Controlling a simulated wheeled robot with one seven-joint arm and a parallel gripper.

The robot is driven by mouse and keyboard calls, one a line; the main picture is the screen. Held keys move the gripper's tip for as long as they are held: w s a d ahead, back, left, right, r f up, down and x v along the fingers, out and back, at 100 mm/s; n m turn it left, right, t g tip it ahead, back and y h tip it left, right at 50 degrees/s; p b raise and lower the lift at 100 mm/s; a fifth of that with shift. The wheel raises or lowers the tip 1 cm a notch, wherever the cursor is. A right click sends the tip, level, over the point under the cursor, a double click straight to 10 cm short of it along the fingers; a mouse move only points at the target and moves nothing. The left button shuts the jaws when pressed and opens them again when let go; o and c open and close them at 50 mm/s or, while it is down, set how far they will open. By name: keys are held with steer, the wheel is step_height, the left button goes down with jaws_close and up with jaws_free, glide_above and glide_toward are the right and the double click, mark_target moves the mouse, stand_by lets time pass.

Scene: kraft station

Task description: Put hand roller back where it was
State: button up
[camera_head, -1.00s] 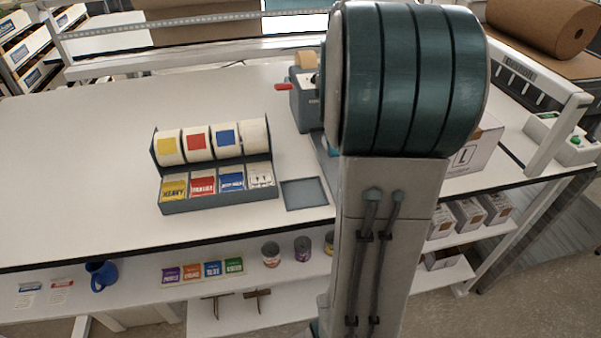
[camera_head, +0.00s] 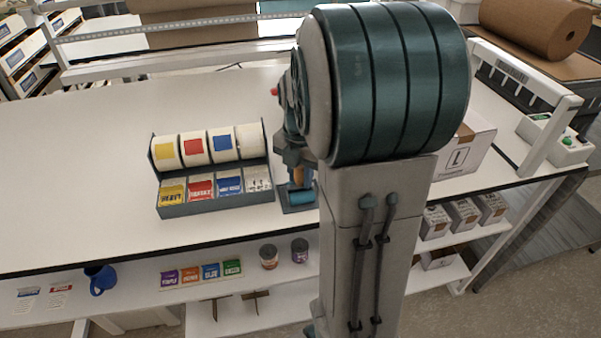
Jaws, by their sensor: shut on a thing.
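The hand roller has a blue cylinder (camera_head: 300,197) and an orange handle. It appears at the small grey-blue tray (camera_head: 285,207), right of the label dispenser. My gripper (camera_head: 296,167) is just above the cylinder, shut on the roller's handle. My arm hides the right part of the tray and part of the gripper. I cannot tell whether the cylinder touches the tray floor or hangs a little above it.
The label dispenser (camera_head: 213,204) with several rolls stands close on the left of the tray. A carton marked L (camera_head: 466,152) stands behind my arm on the right. The white tabletop (camera_head: 90,170) is clear on the left.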

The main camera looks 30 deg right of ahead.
steer(key=shift+f, duration=0.1)
steer(key=o, duration=0.4)
steer(key=shift+f, duration=0.1)
steer(key=o, duration=0.5)
steer(key=shift+c, duration=0.2)
steer(key=shift+r, duration=0.2)
